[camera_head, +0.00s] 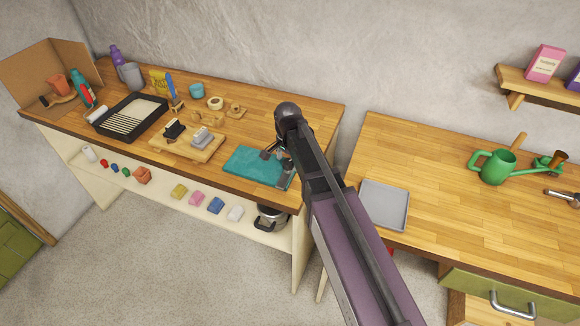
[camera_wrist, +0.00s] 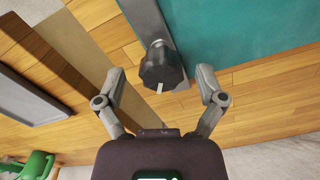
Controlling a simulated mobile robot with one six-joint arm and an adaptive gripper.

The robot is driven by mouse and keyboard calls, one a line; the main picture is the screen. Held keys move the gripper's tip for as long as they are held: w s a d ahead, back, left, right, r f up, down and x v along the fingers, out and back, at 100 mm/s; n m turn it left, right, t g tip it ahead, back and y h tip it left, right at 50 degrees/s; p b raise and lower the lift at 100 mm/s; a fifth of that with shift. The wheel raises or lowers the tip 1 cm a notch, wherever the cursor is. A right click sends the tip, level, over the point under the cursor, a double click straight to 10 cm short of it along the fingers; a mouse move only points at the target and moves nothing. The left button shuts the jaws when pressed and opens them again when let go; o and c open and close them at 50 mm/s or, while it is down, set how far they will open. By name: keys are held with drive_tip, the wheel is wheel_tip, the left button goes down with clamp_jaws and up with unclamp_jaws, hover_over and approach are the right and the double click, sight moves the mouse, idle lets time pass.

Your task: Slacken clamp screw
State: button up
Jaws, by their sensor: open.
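A black clamp-screw knob (camera_wrist: 160,70) with a pale mark shows in the wrist view, at the end of a grey clamp bar (camera_wrist: 146,18). The bar lies along the edge of a teal board (camera_wrist: 235,30). In the head view the teal board (camera_head: 250,166) lies at the right front of the left workbench, and the clamp is mostly hidden by my arm. My gripper (camera_wrist: 160,78) is open, with one finger on each side of the knob and a visible gap to both. My gripper also shows in the head view (camera_head: 278,165), over the board's right end.
A wooden block board with black and grey pieces (camera_head: 188,143) and a black tray (camera_head: 130,117) stand left of the teal board. A grey tray (camera_head: 384,203) and a green watering can (camera_head: 496,166) are on the right bench. A gap separates the benches.

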drive_tip(key=shift+f, duration=0.35)
